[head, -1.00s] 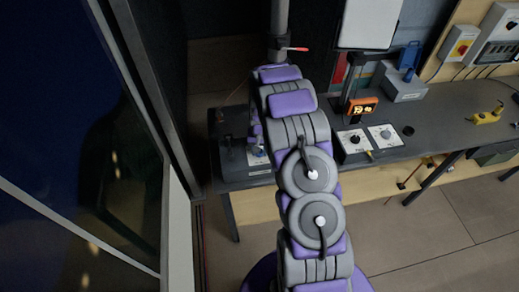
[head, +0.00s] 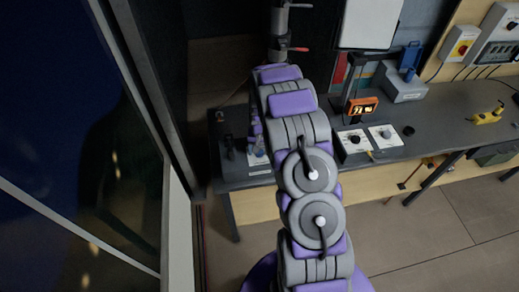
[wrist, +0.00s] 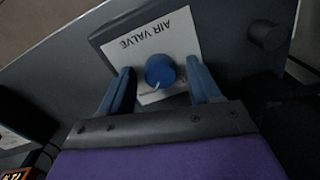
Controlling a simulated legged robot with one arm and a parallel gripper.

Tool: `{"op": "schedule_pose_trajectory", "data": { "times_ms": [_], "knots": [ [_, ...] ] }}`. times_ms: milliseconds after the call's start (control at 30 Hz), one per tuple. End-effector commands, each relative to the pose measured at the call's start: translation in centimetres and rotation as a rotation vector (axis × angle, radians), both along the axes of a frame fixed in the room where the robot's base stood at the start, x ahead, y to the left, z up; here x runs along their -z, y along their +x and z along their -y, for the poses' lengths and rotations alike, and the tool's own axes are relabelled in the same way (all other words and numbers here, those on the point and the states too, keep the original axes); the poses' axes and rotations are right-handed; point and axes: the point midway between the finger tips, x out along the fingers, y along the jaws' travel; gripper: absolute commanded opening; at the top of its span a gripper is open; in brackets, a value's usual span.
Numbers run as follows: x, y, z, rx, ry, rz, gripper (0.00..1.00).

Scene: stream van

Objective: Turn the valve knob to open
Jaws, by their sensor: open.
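The blue valve knob (wrist: 160,71) sits on a white panel (wrist: 150,40) labelled AIR VALVE in the wrist view. A light pointer mark shows on the knob's lower edge. My gripper (wrist: 160,82) is open, with one blue finger on each side of the knob. Gaps show between the fingers and the knob; I cannot tell how far the fingertips reach along its depth. In the head view, the white valve panel (head: 257,157) shows at the left end of the dark bench, partly behind my purple and grey arm. The knob and my fingers are hard to make out there.
The dark bench (head: 440,130) holds two white dial boxes (head: 352,140), an orange display (head: 362,106), a grey box (head: 403,82) and a yellow object (head: 488,116). A dark cylinder (wrist: 267,35) stands beside the valve panel. A glass wall frame (head: 150,90) is at left.

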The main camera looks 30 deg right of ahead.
Motion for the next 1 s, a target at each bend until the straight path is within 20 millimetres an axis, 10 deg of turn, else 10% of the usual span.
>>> {"op": "schedule_pose_trajectory", "data": {
  "times_ms": [267,1000],
  "knots": [
    [-1.9,0.0,0.1,0.000,0.000,0.001,0.63],
    [-16.2,-0.1,0.7,0.000,0.000,0.001,0.63]
  ]
}}
